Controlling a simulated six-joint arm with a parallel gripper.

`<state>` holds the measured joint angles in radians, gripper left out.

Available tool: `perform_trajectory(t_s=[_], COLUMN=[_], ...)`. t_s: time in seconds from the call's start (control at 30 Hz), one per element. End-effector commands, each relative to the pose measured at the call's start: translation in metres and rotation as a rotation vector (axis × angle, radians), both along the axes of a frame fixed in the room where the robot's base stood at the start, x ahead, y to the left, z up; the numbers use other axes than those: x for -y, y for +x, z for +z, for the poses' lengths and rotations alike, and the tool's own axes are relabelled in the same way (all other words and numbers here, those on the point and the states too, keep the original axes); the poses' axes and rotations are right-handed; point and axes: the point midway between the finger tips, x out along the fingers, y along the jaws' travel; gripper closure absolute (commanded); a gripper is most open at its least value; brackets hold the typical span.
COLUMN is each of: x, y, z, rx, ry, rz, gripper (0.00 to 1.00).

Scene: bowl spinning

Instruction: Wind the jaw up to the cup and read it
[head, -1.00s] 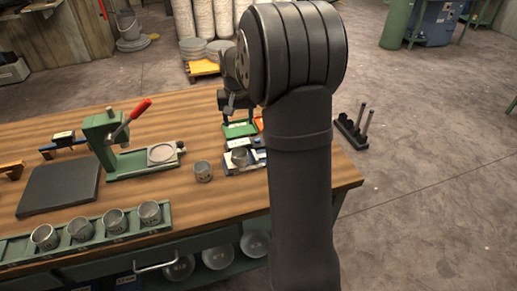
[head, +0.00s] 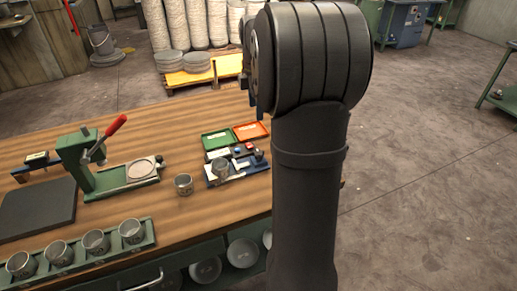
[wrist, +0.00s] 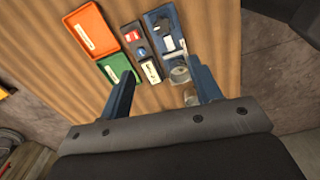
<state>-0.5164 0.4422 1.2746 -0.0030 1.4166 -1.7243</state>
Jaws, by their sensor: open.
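The blue measuring fixture (head: 238,171) lies on the wooden bench, with a dark knob (head: 259,155) at its right end. A grey metal cup (head: 220,167) stands at its left part; I cannot tell whether the jaw touches it. In the wrist view the fixture (wrist: 168,42) shows its dark knob (wrist: 161,27) at the top and the cup (wrist: 180,74) lower, partly behind the right finger. My gripper (wrist: 161,72) is open and empty, above the bench, its fingers either side of this area. In the head view my arm hides the gripper. No reading is legible.
A small unit with red and blue buttons (wrist: 135,46), a green tray (wrist: 116,65) and an orange tray (wrist: 91,32) lie beside the fixture. Another cup (head: 183,185) stands alone. A green press (head: 89,160) and a rack of cups (head: 78,255) are farther left.

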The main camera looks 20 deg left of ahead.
Motion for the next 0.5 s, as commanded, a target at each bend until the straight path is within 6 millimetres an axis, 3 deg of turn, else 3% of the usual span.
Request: perform_trajectory(t_s=[0.27, 0.5], x=[0.008, 0.008], y=[0.001, 0.000], z=[0.001, -0.039], rx=[-0.011, -0.012], ry=[-0.003, -0.004], rz=[0.118, 0.117], gripper=[0.42, 0.42])
